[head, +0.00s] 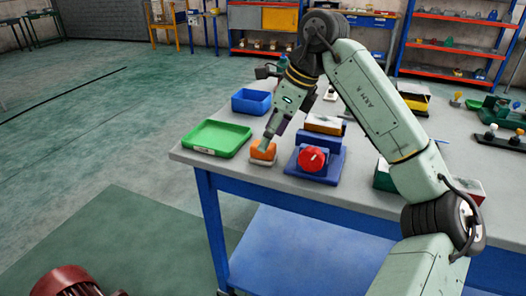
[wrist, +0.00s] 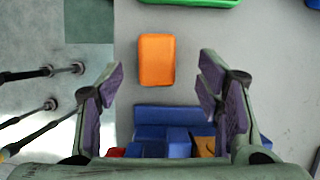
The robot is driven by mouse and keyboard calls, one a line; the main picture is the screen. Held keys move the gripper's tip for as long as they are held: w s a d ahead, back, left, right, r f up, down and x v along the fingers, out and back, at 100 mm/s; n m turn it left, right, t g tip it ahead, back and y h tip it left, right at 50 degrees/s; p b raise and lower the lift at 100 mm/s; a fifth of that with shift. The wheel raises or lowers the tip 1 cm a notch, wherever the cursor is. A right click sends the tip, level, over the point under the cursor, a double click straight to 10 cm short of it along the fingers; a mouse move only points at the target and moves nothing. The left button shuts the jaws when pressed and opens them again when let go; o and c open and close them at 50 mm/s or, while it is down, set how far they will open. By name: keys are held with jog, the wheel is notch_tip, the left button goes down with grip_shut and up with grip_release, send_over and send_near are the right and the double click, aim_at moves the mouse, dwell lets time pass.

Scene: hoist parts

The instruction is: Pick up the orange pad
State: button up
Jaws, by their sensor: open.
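The orange pad (head: 261,154) lies near the table's front edge, between the green tray and a blue block with a red knob. In the wrist view the orange pad (wrist: 157,60) is a plain rounded rectangle, lying just ahead of the space between my fingertips. My gripper (wrist: 161,76) is open and empty, its purple-lined fingers apart on either side. In the head view my gripper (head: 268,142) points down at the pad and partly covers it. I cannot tell its exact height above the pad.
A green tray (head: 216,138) is left of the pad and a blue bin (head: 251,102) behind it. The blue block (head: 315,174) with the red knob (head: 312,159) stands close on the right. The grey tabletop (head: 190,160) ends just in front.

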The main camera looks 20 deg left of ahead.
jog(key=x, duration=0.4)
jog(key=shift+s+a+f+p, duration=0.1)
jog(key=shift+s+a+p, duration=0.1)
jog(key=shift+p, duration=0.15)
jog(key=shift+c, duration=0.2)
jog(key=c, duration=1.2)
